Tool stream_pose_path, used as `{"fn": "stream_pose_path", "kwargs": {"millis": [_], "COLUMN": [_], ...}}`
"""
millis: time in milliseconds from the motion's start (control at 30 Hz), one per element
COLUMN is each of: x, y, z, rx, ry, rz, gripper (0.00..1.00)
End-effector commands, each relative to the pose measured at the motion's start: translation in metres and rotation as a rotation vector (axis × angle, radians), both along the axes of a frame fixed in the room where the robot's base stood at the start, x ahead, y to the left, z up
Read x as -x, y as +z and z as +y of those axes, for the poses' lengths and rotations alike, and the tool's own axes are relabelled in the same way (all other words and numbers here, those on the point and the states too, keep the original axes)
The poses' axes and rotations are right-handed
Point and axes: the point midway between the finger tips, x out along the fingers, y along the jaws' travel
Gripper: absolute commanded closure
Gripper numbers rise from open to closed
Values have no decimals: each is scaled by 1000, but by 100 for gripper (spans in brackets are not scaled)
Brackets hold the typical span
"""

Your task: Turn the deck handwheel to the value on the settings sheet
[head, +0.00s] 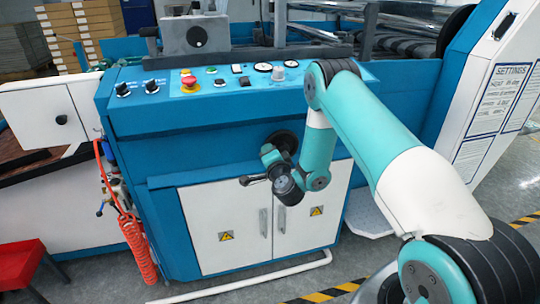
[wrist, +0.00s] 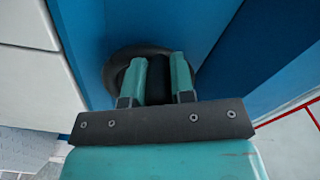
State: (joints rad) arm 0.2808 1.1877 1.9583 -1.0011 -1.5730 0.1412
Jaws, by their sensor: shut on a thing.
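The deck handwheel (head: 285,138) is a black round wheel on the blue front panel of the machine, above the white cabinet doors. My gripper (head: 270,156) is at the wheel's lower left and hides part of it. In the wrist view, the two teal fingers of my gripper (wrist: 158,74) are closed on a dark part of the handwheel (wrist: 112,74); a grip or rim part sits between them. The settings sheet (head: 504,88) is on the white panel at the right; its heading reads SETTINGS, but its small lines are too blurred to read surely.
A control panel (head: 225,78) with a red emergency button (head: 189,84), knobs and gauges is above the wheel. White cabinet doors (head: 245,222) are below. An orange coiled hose (head: 138,247) hangs at the left. A second sheet (head: 470,158) is below the settings sheet.

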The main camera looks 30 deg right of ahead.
Motion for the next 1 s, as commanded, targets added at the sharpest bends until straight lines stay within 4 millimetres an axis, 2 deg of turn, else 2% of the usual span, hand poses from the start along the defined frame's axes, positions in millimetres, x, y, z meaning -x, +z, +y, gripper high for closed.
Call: {"fn": "stream_pose_path", "kwargs": {"millis": [500,1000], "x": [2,3], "y": [19,23], "z": [-5,-8], "rx": [-379,-486], "ry": [0,0], "rz": [-108,-138], "gripper": [100,100]}}
